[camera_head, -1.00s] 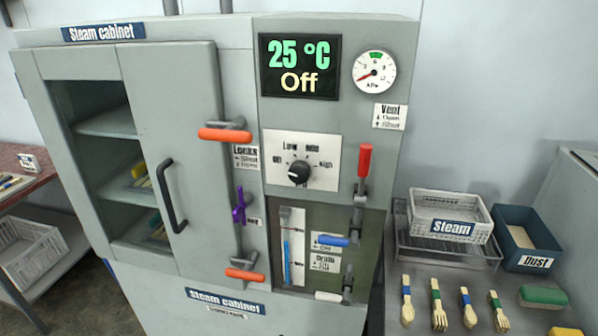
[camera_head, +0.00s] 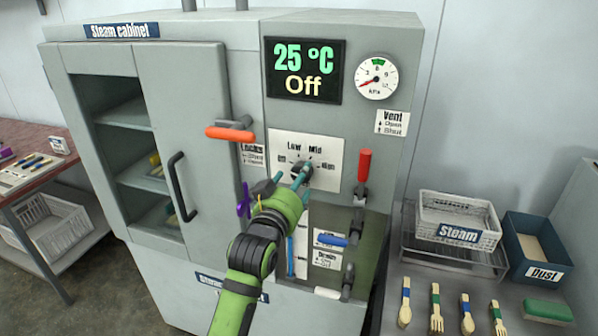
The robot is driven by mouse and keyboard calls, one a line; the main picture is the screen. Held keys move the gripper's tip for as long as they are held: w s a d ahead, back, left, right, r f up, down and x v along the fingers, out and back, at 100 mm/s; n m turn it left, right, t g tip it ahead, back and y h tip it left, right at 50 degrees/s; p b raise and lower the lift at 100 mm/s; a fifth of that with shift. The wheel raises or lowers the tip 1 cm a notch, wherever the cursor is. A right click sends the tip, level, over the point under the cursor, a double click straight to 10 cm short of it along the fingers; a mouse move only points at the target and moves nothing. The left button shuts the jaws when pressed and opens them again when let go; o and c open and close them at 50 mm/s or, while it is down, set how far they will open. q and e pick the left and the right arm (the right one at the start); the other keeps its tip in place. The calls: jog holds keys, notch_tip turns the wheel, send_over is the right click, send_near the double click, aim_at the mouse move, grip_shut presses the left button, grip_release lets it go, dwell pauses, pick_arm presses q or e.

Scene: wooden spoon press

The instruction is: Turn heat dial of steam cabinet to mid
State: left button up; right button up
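The steam cabinet (camera_head: 190,275) stands in the middle with its display (camera_head: 304,71) reading 25 °C and Off. The black heat dial (camera_head: 302,168) sits on a white plate (camera_head: 333,146) with Low and Mid printed above it and High at the right. My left gripper (camera_head: 298,182) is at the dial, its teal fingers over the knob's lower part. They hide part of the knob, so I cannot tell where its pointer stands or whether the fingers are shut on it. My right gripper is not in view.
A red-handled lever (camera_head: 365,165) is right of the dial, and an orange-handled latch (camera_head: 231,133) left of it. A blue lever (camera_head: 331,240) sits below. The Steam basket (camera_head: 458,216), the Dust bin (camera_head: 535,246) and several utensils lie on the right-hand table.

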pick_arm(q)
jog(key=shift+x, duration=1.15)
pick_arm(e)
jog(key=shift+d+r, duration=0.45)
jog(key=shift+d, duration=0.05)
pick_arm(q)
jog(key=c, duration=1.2)
jog(key=shift+o, duration=0.2)
jog(key=shift+m+p, duration=0.3)
jog(key=shift+p, duration=0.05)
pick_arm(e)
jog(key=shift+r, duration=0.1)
pick_arm(q)
jog(key=m+p, duration=0.5)
jog(key=m, duration=1.4)
jog(key=shift+r, duration=0.1)
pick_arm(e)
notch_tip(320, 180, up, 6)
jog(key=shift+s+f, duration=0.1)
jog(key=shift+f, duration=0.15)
